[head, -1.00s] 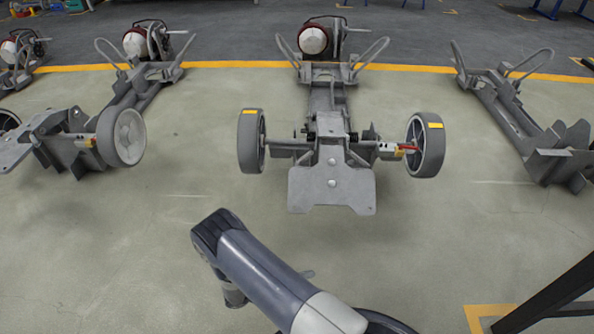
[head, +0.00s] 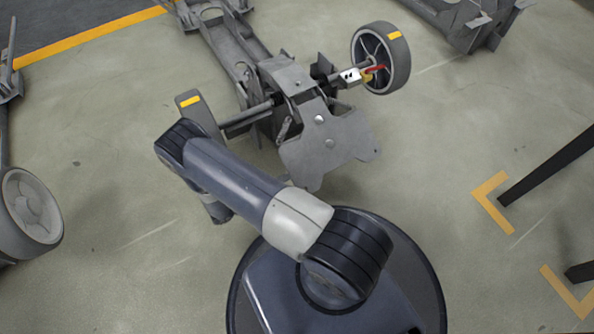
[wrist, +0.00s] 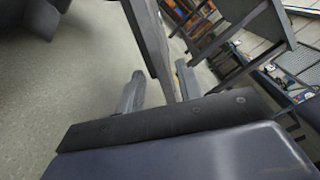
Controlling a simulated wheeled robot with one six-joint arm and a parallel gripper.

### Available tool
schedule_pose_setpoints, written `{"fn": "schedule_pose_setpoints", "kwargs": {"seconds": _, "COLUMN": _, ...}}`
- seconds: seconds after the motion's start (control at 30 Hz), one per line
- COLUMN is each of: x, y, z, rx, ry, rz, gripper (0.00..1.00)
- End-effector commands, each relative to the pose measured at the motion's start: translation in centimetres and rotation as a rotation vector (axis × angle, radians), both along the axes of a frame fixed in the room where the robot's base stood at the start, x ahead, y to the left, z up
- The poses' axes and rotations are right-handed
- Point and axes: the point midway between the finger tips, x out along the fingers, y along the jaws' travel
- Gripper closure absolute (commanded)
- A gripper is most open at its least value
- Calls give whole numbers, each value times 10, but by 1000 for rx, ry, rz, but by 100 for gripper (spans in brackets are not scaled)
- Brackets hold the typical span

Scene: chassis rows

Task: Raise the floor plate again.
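The floor plate (head: 330,148) is a grey metal plate with bolt heads at the near end of the middle chassis (head: 235,60). It slants across the head view and appears to lie low, though its exact tilt is hard to tell. The wrist view does not show the floor plate. The fingertips are not visible in the head view.
The chassis's right wheel (head: 381,58) has a red and yellow part beside it. Another chassis's wheel (head: 30,212) is at the left edge, and a third chassis (head: 465,18) is at the top right. Dark legs (head: 555,165) stand at the right. The floor between is clear.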

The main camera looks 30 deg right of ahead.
Motion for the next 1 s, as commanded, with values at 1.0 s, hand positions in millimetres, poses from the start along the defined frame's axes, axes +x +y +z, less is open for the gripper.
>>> {"fn": "schedule_pose_setpoints", "kwargs": {"seconds": 1.0, "x": 2, "y": -60, "z": 0, "rx": 1, "ry": 0, "rz": 1, "gripper": 86}}
